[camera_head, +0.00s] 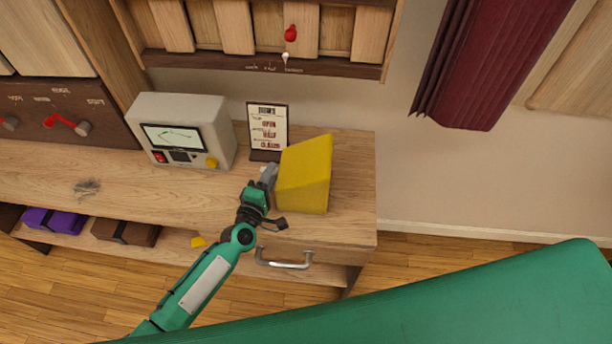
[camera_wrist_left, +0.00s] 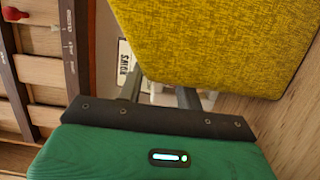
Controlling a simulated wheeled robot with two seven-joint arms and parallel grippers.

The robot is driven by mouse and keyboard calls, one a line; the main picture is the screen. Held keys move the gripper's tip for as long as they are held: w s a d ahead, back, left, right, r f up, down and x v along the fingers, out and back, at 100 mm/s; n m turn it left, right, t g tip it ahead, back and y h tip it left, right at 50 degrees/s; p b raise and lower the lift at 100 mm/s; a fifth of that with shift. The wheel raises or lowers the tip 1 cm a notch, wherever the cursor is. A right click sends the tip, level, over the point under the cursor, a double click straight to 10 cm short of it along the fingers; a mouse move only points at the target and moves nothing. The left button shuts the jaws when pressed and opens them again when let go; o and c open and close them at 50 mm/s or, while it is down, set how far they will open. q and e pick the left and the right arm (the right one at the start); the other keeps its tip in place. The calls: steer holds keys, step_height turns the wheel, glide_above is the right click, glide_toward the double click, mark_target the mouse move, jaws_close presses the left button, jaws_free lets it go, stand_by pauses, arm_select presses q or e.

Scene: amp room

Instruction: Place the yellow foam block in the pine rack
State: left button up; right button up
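The yellow foam block (camera_head: 304,176) is at the right end of the wooden bench top, with a sloping upper edge. My left gripper (camera_head: 268,177) is at the block's left side, low near the bench. In the left wrist view the block (camera_wrist_left: 215,40) fills the upper right. The left gripper's two fingers (camera_wrist_left: 160,92) are spread with a gap between them; the block hides part of the right finger. I cannot tell whether they touch the block. I cannot identify the pine rack with certainty. My right gripper is not in view.
A grey meter box (camera_head: 188,108) and a small lettered sign (camera_head: 268,127) stand behind the gripper. A slatted wooden panel (camera_head: 237,28) with a red knob is on the wall above. Purple and brown blocks sit on the lower shelf. A drawer handle (camera_head: 284,264) sticks out below.

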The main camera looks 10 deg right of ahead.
arm_select(q)
jaws_close()
steer(key=shift+r, duration=0.15)
